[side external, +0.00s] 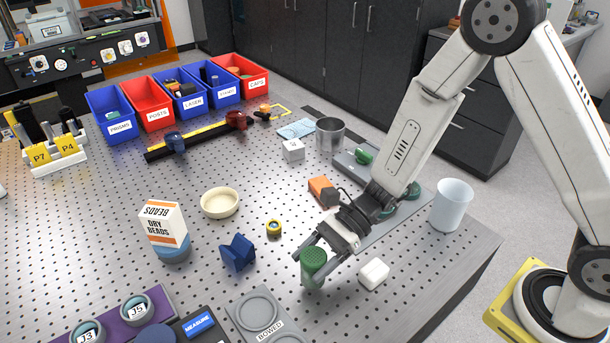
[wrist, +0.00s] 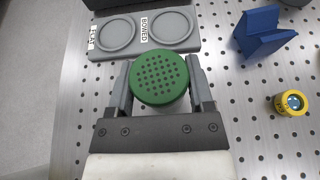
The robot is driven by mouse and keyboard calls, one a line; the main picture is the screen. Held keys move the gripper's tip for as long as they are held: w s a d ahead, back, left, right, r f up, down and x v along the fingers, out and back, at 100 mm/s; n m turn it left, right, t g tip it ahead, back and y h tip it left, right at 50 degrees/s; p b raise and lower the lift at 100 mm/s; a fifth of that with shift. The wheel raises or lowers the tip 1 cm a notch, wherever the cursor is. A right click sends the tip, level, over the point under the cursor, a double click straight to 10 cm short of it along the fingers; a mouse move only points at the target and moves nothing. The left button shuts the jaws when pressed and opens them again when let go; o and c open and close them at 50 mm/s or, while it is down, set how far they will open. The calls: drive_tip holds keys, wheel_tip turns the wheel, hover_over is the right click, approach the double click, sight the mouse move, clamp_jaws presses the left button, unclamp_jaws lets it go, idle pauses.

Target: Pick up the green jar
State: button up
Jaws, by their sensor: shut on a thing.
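The green jar (side external: 313,272) stands upright near the front of the perforated metal table, with a dotted green lid. In the wrist view the jar's round lid (wrist: 159,79) sits between the two fingers. My gripper (side external: 322,256) is shut on the jar from its sides. In the wrist view my gripper (wrist: 159,92) has one finger on each side of the lid. I cannot tell whether the jar's base touches the table.
A white block (side external: 374,274) lies just right of the jar. A blue V-shaped block (side external: 238,253) and a yellow ring piece (side external: 274,228) are to the left. The grey tray marked BOWED (side external: 243,312) is in front. A white cup (side external: 452,205) stands at the right edge.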

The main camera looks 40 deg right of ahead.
sight(313, 256)
drive_tip(key=shift+r, duration=3.9)
